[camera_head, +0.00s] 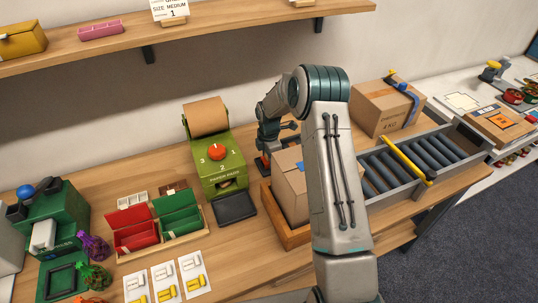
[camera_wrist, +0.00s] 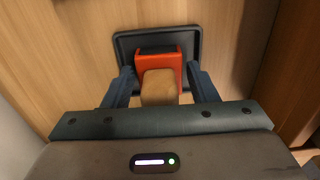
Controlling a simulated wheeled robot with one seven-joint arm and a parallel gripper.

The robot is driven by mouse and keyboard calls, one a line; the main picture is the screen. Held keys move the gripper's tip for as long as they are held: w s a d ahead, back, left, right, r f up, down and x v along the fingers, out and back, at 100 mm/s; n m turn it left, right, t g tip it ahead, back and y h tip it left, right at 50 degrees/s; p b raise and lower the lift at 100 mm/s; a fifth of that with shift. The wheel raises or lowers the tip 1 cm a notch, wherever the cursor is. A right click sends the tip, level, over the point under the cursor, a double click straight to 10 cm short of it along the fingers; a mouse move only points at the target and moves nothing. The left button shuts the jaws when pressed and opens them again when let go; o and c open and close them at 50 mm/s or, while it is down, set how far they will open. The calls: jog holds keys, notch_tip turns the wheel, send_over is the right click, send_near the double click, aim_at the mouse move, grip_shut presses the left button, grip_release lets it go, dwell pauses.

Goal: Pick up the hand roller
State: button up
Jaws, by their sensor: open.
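The hand roller appears to be the red-orange piece (camera_wrist: 173,58) with a tan block-like handle (camera_wrist: 159,87) in the wrist view. It sits in a shallow dark tray (camera_wrist: 191,34) on the wooden bench. My gripper (camera_wrist: 160,82) is open, with one dark finger on each side of the tan handle. I cannot tell whether either finger touches it. The roller is mostly hidden there.
A cardboard box (camera_head: 290,184) in a wooden tray stands close beside my gripper. A green paper dispenser (camera_head: 222,166) is to its left. A roller conveyor (camera_head: 376,179) and another box (camera_head: 387,109) are to the right. A shelf (camera_head: 215,26) runs above.

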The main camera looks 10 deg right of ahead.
jog(key=shift+f, duration=0.35)
jog(key=c, duration=0.8)
jog(key=shift+c, duration=0.2)
jog(key=shift+r, duration=0.15)
notch_tip(320, 180, up, 10)
jog(key=shift+f+b, duration=0.1)
jog(key=shift+b, duration=1.05)
jog(key=o, duration=0.3)
jog(key=shift+c, duration=0.6)
